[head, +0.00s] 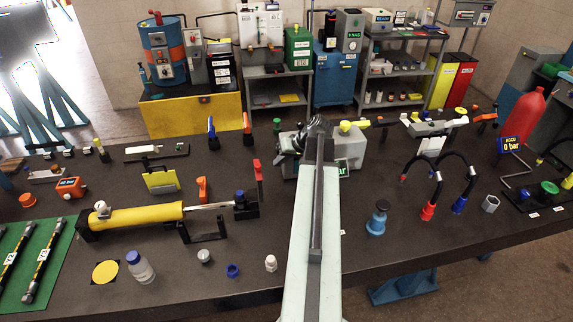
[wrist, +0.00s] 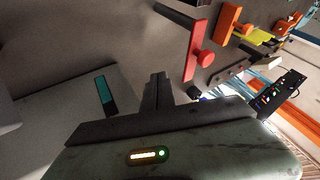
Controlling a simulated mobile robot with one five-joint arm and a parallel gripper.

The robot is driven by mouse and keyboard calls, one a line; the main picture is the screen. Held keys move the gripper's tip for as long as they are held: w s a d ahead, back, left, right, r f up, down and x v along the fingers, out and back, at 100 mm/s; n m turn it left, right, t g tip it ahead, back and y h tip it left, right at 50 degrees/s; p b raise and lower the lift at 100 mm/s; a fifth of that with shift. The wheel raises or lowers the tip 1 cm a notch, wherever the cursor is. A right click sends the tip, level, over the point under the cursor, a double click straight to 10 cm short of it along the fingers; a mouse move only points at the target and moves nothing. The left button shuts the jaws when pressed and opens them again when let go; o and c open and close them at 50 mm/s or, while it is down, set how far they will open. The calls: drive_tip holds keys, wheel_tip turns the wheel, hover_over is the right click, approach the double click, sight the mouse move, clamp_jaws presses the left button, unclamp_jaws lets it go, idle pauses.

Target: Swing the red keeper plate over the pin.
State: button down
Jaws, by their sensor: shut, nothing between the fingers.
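The red keeper plate (head: 258,173) stands upright at the rod end of the yellow cylinder (head: 150,214), left of my arm in the head view. In the wrist view the red keeper plate (wrist: 191,50) is a long flat bar with a round red knob on its face. My gripper (wrist: 157,88) is shut and empty. In the wrist picture its fingers lie left of the plate's lower end, with a gap between. In the head view my gripper is mostly hidden by my own arm. A dark blue knob (head: 240,196) sits beside the plate's foot; I cannot tell whether it is the pin.
An orange lever (head: 202,189) and a yellow plate (head: 160,181) stand left of the red plate. Hoses with red (head: 428,211) and blue ends arch at the right.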

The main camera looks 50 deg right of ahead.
sight(258, 167)
drive_tip(key=shift+w+a+f+p, duration=0.15)
drive_tip(key=shift+w+a+p, duration=0.05)
drive_tip(key=shift+w+a, duration=0.6)
drive_tip(key=shift+w+a+f+p, duration=0.15)
drive_tip(key=shift+w+a, duration=0.55)
drive_tip(key=shift+a, duration=0.05)
